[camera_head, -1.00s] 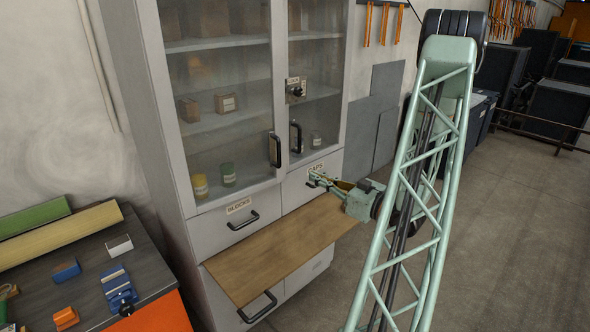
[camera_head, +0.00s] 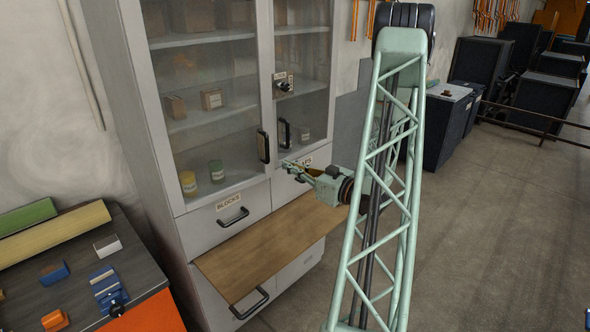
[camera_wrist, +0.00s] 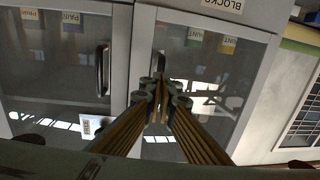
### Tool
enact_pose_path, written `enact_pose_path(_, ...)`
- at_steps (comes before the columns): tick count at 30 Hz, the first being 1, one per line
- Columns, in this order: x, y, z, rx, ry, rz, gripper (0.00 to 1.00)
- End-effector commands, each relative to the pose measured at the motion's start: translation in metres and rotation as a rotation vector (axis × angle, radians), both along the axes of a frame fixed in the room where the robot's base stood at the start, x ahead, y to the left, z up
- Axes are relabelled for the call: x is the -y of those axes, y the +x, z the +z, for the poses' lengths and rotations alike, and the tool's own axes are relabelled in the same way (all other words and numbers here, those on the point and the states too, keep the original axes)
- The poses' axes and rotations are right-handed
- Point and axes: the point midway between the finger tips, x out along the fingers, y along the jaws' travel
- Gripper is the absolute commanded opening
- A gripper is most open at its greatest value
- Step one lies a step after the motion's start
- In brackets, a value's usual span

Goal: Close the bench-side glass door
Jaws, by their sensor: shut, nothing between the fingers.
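The tall grey cabinet has two glass doors. The bench-side glass door (camera_head: 205,120) is the left one in the head view, with a black handle (camera_head: 263,146) near its right edge. I cannot tell for sure whether it stands slightly ajar. It fills the right half of the wrist view (camera_wrist: 215,85). My gripper (camera_head: 286,164) is shut and empty, low in front of where the doors meet, below the handles. In the wrist view the gripper (camera_wrist: 161,88) covers part of this door's inner edge; contact cannot be told.
A wooden board (camera_head: 265,245) juts out below the drawers. The workbench (camera_head: 75,260) with blocks stands left.

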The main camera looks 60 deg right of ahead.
Motion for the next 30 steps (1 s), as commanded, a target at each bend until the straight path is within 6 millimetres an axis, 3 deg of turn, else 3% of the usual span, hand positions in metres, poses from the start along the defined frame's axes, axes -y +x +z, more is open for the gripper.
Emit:
enact_pose_path(18, 0.008, 0.058, 0.0, 0.001, -0.002, 0.001, 0.0)
enact_pose_path(30, 0.01, 0.065, 0.0, 0.0, -0.001, -0.001, 0.0)
